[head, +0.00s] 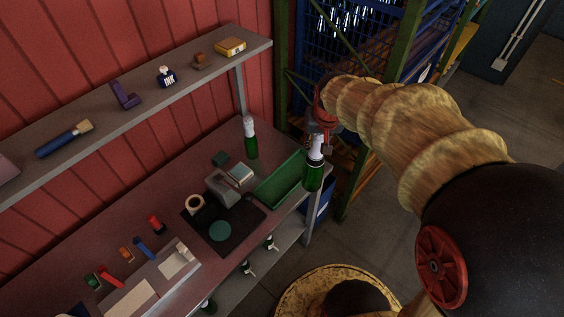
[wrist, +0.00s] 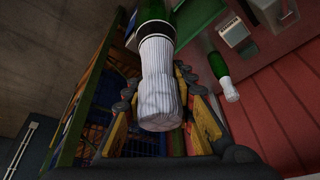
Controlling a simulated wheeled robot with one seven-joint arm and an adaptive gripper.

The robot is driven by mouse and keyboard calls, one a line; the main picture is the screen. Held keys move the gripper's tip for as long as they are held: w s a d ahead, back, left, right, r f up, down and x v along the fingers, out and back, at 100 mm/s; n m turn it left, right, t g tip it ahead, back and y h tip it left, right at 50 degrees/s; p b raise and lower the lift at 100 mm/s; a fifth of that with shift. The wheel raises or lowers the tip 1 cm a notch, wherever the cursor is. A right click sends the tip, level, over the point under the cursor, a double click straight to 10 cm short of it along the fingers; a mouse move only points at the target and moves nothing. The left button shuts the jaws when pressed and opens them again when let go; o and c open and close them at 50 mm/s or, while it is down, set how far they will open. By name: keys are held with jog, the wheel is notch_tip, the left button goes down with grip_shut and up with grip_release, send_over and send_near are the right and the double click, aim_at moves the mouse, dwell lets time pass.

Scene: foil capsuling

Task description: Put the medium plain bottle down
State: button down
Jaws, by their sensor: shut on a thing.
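The medium plain bottle (head: 313,174) is dark green with a white neck and top. My gripper (head: 321,130) is shut on its upper part, and the bottle hangs upright at the right end of the bench, beside the green tray. Whether its base touches anything I cannot tell. In the wrist view, the bottle's white top (wrist: 159,84) lies between the two fingers of my gripper (wrist: 160,112); its lower body runs out of the picture. A second green bottle with a white top (head: 251,138) stands at the back of the bench; it also shows in the wrist view (wrist: 223,76).
The green tray (head: 278,181) lies at the bench's right end. Left of it are a grey device (head: 222,187), a dark mat (head: 243,215) and a tape roll (head: 195,204). A shelf (head: 110,121) hangs above the bench. A blue-and-green rack (head: 402,45) stands behind my gripper.

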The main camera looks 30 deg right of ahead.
jog(key=w+a+f+p, duration=0.1)
jog(key=w+f, duration=1.1)
jog(key=w, duration=0.2)
jog(key=shift+f, duration=0.35)
jog(key=c, duration=1.5)
grip_release()
jog(key=shift+s+f, duration=0.1)
jog(key=shift+c, duration=0.2)
jog(key=shift+o, duration=0.3)
